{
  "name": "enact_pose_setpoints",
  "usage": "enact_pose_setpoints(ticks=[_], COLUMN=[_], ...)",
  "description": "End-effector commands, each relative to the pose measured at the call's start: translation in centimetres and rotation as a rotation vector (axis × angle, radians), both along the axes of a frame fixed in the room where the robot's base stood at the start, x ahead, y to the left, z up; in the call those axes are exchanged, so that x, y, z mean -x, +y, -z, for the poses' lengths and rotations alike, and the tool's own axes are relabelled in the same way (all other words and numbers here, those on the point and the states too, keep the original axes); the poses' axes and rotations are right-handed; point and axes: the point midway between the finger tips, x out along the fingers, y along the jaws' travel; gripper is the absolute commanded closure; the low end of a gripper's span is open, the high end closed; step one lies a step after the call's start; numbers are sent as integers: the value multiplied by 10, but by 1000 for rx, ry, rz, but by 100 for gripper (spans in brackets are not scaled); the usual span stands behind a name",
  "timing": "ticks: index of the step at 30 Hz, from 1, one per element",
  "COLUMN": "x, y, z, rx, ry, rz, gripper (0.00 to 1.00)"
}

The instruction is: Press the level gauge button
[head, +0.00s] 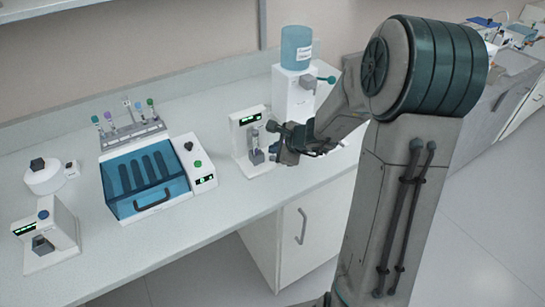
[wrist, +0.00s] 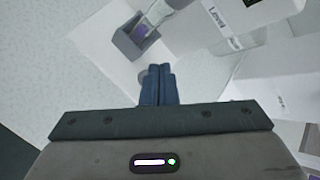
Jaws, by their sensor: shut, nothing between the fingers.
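The level gauge (head: 240,134) is a white upright unit with a green display, left of my arm in the head view. Its white body shows the printed word "Level" in the wrist view (wrist: 240,14). A grey holder (wrist: 128,42) on its base carries a clear tube (wrist: 160,14) with purple contents. My gripper (wrist: 160,68) is shut and empty, its blue fingers together over the base. A small grey round part (wrist: 143,77), perhaps the button, is partly hidden behind the fingertips; I cannot tell whether they touch it. In the head view my gripper (head: 277,151) is close beside the gauge's front.
A white dispenser (head: 290,96) with a blue bottle stands behind my gripper. To the left are a blue-lidded box (head: 148,178), a tube rack (head: 132,134), a white round device (head: 44,178) and another display unit (head: 52,236). The counter front is clear.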

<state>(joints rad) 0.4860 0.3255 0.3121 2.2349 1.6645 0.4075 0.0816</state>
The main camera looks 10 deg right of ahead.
Motion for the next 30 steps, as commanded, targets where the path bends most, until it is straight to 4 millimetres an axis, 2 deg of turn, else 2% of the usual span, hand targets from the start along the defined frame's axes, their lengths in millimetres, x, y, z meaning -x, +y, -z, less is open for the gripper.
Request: enact_pose_setpoints(ticks=[30], x=[0], y=[-1], z=[8], rx=[0], ry=[0], rz=[0], gripper=[100])
